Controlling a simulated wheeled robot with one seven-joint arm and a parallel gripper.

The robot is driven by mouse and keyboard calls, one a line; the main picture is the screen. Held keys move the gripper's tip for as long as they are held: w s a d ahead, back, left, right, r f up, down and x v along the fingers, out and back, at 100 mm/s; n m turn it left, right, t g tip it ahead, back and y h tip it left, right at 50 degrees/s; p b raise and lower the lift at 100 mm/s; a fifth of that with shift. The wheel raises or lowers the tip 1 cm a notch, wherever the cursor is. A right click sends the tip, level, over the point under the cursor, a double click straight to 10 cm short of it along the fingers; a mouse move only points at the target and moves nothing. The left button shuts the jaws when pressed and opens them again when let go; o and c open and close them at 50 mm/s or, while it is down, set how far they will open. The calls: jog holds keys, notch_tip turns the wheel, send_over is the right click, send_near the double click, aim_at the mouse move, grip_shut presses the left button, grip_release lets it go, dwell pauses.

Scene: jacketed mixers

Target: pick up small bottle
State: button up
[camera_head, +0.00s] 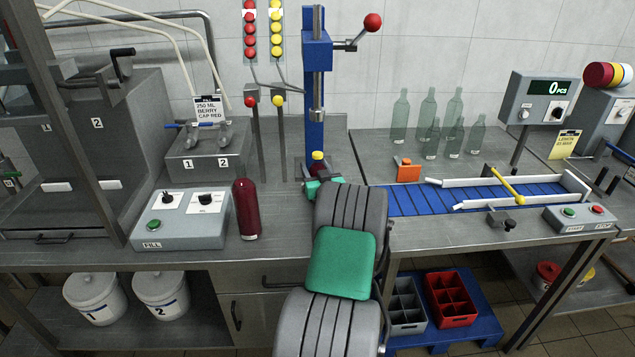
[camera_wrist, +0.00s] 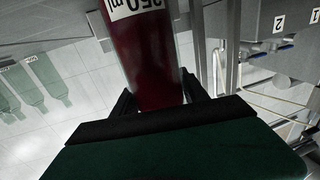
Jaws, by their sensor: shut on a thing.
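A small bottle of dark red liquid with a "250 ml" label shows in the wrist view (camera_wrist: 152,60), between the two fingers of my gripper (camera_wrist: 158,105), which is shut on it. In the head view its yellow cap (camera_head: 318,156) shows at the foot of the blue capping press, just beyond my gripper (camera_head: 316,182). My arm and gripper hide most of its body there, and I cannot tell whether it touches the press base. A larger dark red bottle (camera_head: 246,209) stands uncapped on the counter to the left.
The blue press (camera_head: 315,90) with its red-knobbed lever rises over the held bottle. A fill panel (camera_head: 182,220) stands left. Several empty green bottles (camera_head: 427,113) stand at the back right. An orange block (camera_head: 408,171) and a blue conveyor (camera_head: 410,202) lie right of my arm.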

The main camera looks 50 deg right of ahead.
grip_shut()
jog(key=shift+r, duration=0.1)
dwell(0.4)
jog(key=shift+r, duration=0.1)
